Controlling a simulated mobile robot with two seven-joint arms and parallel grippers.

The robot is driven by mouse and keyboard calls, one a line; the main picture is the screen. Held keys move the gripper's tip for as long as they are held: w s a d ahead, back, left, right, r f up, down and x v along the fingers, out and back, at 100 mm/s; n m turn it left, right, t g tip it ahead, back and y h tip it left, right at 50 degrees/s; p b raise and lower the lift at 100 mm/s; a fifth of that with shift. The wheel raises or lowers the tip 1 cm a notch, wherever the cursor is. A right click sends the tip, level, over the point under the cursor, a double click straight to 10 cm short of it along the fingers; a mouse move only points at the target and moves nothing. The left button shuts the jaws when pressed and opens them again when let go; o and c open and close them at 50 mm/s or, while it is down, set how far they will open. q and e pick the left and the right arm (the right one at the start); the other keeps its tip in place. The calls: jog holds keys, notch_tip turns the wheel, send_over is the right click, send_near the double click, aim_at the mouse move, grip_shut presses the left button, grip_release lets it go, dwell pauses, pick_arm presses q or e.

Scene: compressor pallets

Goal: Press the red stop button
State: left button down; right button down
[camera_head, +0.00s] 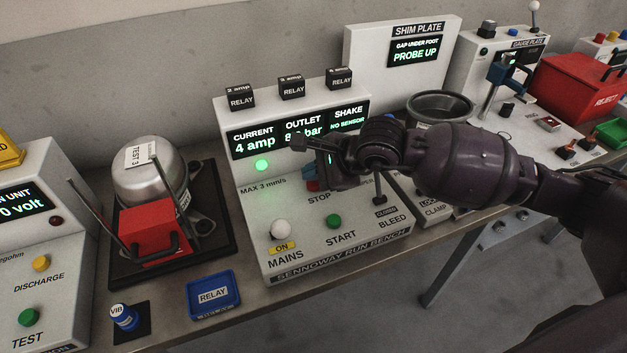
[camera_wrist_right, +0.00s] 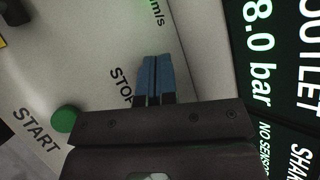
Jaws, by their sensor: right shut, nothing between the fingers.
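The run bench (camera_head: 255,195) stands in the middle of the head view, with STOP, START and MAINS labels on its sloped panel. The red stop button (camera_head: 312,186) shows only in part above the STOP label, beneath my right gripper. My right gripper (camera_head: 311,173) reaches in from the right with its blue fingertips closed together and empty, at or just over the button. I cannot tell whether they touch it. In the right wrist view the fingertips (camera_wrist_right: 154,78) lie beside the STOP lettering and the button is hidden. My left gripper is out of view.
A green START button (camera_head: 334,221), a white MAINS knob (camera_head: 281,229) and a BLEED lever (camera_head: 380,190) are close by. The bench display (camera_head: 257,142) reads 4 amp. A compressor (camera_head: 155,175) stands left, a dark bowl (camera_head: 440,105) right.

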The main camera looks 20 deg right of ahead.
jog(key=shift+f, duration=0.5)
dwell(0.4)
dwell(0.3)
jog(key=shift+r, duration=0.15)
jog(key=shift+r+p, duration=0.3)
jog(key=shift+r, duration=0.5)
